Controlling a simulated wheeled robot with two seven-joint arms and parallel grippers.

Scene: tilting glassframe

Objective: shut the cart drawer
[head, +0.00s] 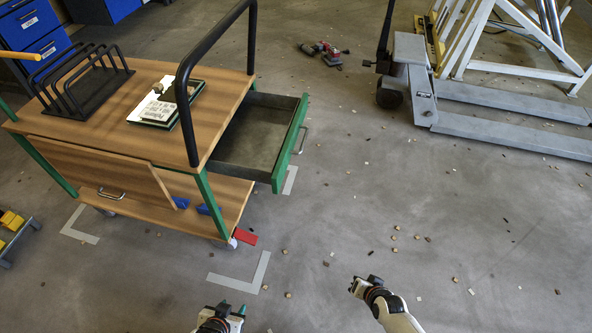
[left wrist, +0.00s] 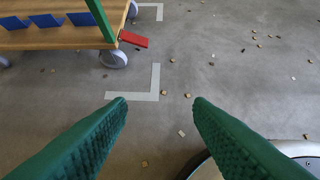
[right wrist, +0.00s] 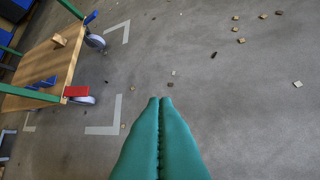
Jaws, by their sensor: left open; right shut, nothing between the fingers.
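The cart (head: 215,105) has a wooden top, green legs and a black push bar. Its drawer (head: 252,135) is pulled out at the right end, with a grey, empty-looking inside. The drawer's green front (head: 289,145) carries a metal handle (head: 303,140). My left gripper (head: 232,307) is open and empty over the floor, in front of the cart and well apart from the drawer. My right gripper (head: 356,287) is low and to the right of it, also apart from the drawer; the right wrist view shows its green fingers (right wrist: 160,101) shut together with nothing between.
A clipboard (head: 150,115) and black rack (head: 85,85) lie on the cart top. A red pedal (head: 246,238) juts out by a cart wheel (left wrist: 113,58). A pallet truck (head: 510,110) stands at right, a red tool (head: 325,51) behind. Floor right of the drawer is open, with scattered chips.

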